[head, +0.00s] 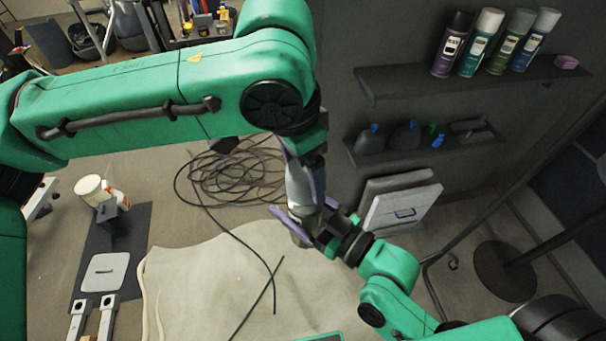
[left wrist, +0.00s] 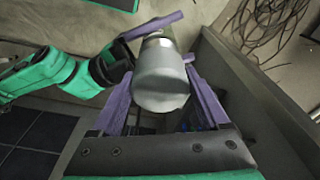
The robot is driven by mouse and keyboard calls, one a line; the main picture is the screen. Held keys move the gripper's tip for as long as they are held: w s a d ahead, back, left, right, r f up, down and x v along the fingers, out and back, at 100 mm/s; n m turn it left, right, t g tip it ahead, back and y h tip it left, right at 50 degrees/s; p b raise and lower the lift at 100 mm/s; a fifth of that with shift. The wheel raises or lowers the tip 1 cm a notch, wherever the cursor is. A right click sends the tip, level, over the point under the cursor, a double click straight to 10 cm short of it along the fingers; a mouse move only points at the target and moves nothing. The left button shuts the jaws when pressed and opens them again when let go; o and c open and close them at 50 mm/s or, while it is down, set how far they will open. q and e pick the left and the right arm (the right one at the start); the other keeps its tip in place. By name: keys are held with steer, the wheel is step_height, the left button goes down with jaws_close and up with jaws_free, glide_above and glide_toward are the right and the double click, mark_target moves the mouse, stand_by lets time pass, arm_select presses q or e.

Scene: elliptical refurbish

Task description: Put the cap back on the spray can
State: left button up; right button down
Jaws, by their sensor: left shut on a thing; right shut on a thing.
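Cap and can look lined up and very close or touching. I cannot tell whether the cap is seated.
A dark wall shelf (head: 400,85) at the upper right holds several spray cans. A lower shelf (head: 480,138) holds small bottles. A coiled black cable (head: 235,172) lies on the floor behind a pale draped cloth (head: 200,275). A stand with a round base (head: 503,270) is at the right.

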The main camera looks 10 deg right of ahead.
arm_select(q)
steer(key=shift+f, duration=0.9)
steer(key=shift+f, duration=0.65)
steer(key=o, duration=1.2)
steer(key=shift+c, duration=0.2)
steer(key=r, duration=0.4)
steer(key=a+r, duration=0.1)
steer(key=r, duration=0.7)
steer(key=shift+s+a, duration=0.3)
steer(key=shift+s, duration=0.05)
steer(key=shift+w+f, duration=0.1)
